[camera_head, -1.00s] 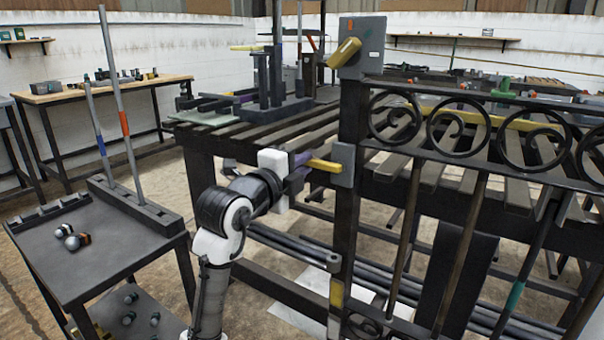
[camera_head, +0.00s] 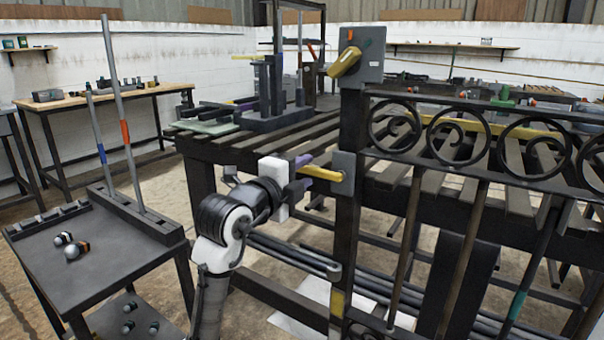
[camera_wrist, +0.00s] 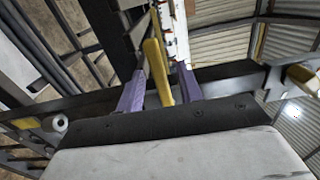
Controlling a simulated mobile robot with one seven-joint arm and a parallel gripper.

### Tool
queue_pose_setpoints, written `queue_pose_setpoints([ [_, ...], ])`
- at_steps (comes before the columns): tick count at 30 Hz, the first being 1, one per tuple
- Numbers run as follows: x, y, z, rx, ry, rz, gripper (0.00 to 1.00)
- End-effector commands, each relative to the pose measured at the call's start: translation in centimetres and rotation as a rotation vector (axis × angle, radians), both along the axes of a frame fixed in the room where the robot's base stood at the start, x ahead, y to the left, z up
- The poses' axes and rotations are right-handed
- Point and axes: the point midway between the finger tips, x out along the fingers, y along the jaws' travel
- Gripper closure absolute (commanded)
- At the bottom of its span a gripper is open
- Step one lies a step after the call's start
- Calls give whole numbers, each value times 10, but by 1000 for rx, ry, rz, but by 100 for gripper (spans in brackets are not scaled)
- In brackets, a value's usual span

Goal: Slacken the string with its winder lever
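A yellow lever (camera_head: 320,174) sticks out to the left from a grey plate (camera_head: 344,172) on the gate's dark post. My gripper (camera_head: 300,170) is at the lever's free end. In the wrist view, the two purple fingers of my gripper (camera_wrist: 160,88) stand on either side of the yellow lever (camera_wrist: 157,70), with narrow gaps beside it. The fingers look open around it. A second yellow handle (camera_head: 344,62) is on a grey box (camera_head: 363,58) at the post's top. I cannot make out the string for certain in either view.
The scroll gate (camera_head: 470,130) extends to the right. A slatted bench (camera_head: 325,130) stands behind the post. A dark side table (camera_head: 110,255) with upright rods is at the left. Long dark bars (camera_head: 300,258) lie low beneath the bench.

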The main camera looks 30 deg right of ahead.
Motion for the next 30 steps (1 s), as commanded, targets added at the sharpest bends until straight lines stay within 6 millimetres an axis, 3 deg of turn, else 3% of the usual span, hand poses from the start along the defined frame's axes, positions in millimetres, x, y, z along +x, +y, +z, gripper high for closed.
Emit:
queue_pose_setpoints([
  [5, -6, 18, 0, -2, 0, 4, 64],
  [19, -44, 109, 0, -2, -1, 4, 64],
  [24, -51, 124, 0, 0, 0, 2, 64],
  [30, -53, 128, 0, -1, 0, 0, 64],
])
